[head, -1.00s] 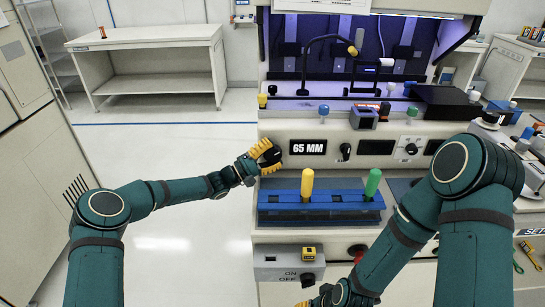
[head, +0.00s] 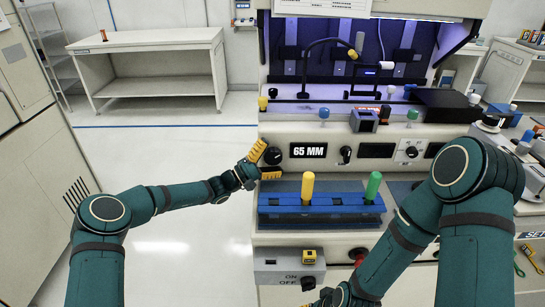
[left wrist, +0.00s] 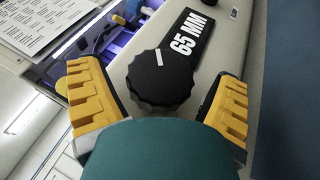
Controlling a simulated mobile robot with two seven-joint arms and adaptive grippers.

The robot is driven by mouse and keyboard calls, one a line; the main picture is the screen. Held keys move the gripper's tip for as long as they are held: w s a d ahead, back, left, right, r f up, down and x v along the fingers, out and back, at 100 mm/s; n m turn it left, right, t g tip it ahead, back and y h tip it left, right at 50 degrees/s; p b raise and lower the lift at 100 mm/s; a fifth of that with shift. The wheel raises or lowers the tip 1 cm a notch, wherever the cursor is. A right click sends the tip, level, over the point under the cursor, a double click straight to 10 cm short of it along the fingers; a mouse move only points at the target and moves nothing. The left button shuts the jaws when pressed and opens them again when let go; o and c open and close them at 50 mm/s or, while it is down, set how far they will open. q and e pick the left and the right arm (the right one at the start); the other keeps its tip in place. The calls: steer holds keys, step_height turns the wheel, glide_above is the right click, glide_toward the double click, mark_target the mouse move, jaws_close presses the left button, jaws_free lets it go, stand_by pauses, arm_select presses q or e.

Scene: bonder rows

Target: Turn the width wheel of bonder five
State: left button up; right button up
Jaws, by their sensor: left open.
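The width wheel is a black ribbed knob (head: 273,156) with a white mark, just left of the "65 MM" display (head: 308,150) on the machine's front panel. It also shows in the left wrist view (left wrist: 160,80), with the display (left wrist: 188,36) beside it. My left gripper (head: 266,162) is open, one yellow finger on each side of the wheel. In the left wrist view the fingers (left wrist: 158,100) stand apart from the wheel with gaps on both sides. My right wrist (head: 340,296) is at the bottom edge; its fingers are mostly cut off.
Below the panel is a blue rack (head: 320,207) with a yellow handle (head: 307,187) and a green handle (head: 373,186). A grey ON/OFF box (head: 288,266) hangs lower. A white bench (head: 145,45) stands back left. The floor left of the machine is clear.

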arm_select(q)
steer(key=v, duration=0.7)
steer(key=shift+a, duration=0.2)
steer(key=shift+s+f, duration=0.1)
